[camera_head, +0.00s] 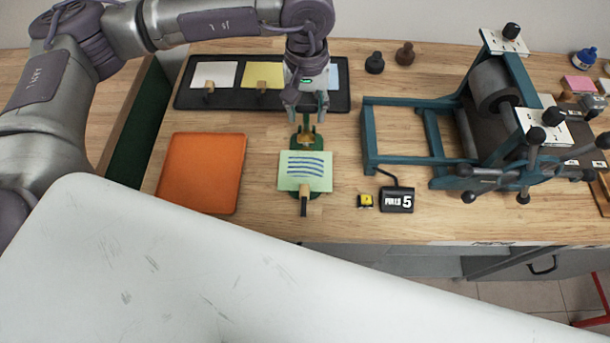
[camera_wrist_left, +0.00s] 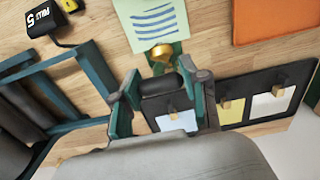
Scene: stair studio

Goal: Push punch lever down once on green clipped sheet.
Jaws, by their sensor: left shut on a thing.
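The light green sheet (camera_head: 305,170) with blue wavy lines lies on the table, with a wooden clip (camera_head: 304,203) on its near edge. It also shows in the left wrist view (camera_wrist_left: 152,20). The green punch (camera_head: 295,141) with a brass part (camera_wrist_left: 160,52) stands at the sheet's far edge. My left gripper (camera_head: 307,108) points down above the punch. In the left wrist view its fingers (camera_wrist_left: 164,92) are closed around the black grip of the punch lever (camera_wrist_left: 162,83). The gripper hides much of the lever in the head view. My right gripper is out of view.
A black tray (camera_head: 185,97) with clipped white, yellow and blue sheets lies behind. An orange tray (camera_head: 200,172) is at left. A teal-framed roller press (camera_head: 368,138) stands at right. A counter reading 5 (camera_head: 397,200) and a small yellow object (camera_head: 365,201) sit near the front edge.

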